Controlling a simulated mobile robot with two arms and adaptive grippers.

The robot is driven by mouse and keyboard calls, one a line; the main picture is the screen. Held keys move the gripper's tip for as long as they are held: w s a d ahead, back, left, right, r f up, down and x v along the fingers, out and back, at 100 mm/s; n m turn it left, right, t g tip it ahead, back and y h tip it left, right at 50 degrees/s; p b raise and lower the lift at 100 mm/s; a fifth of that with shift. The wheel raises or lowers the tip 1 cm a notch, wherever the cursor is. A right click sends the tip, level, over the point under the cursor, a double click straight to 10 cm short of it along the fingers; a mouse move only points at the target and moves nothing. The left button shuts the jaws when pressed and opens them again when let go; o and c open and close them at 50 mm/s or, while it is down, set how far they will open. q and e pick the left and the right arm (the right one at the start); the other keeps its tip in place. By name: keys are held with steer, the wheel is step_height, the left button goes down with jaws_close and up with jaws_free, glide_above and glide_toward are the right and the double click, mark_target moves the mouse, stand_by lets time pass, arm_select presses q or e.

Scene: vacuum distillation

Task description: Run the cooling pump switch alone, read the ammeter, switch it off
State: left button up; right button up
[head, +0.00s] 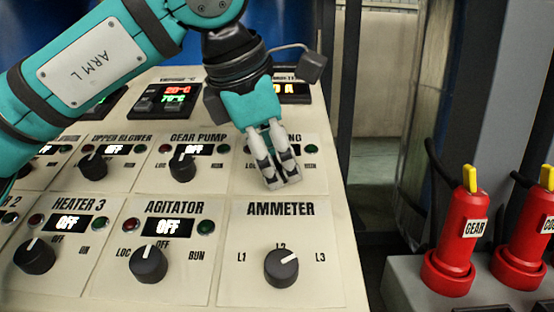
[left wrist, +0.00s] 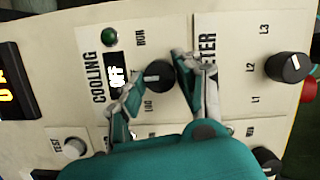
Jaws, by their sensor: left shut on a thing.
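The cooling pump switch is a black knob (left wrist: 159,75) on the panel marked COOLING. Its display (left wrist: 117,76) reads OFF, and its white mark points toward that display. My left gripper (head: 280,180) reaches down over this panel in the head view and hides the knob there. In the left wrist view the two fingers of my left gripper (left wrist: 166,88) are on either side of the knob, shut on it. The ammeter display (head: 295,89) shows orange digits ending in "0 A", partly hidden by my wrist. My right gripper is out of view.
The AMMETER selector knob (head: 282,267) sits below, its mark toward the upper right. The gear pump knob (head: 182,167) is left of my gripper, and its display reads OFF. Red plugs (head: 460,230) with yellow tops stand at the right.

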arm_select(q)
steer(key=o, duration=1.1)
steer(key=shift+o, duration=0.2)
steer(key=v, duration=1.2)
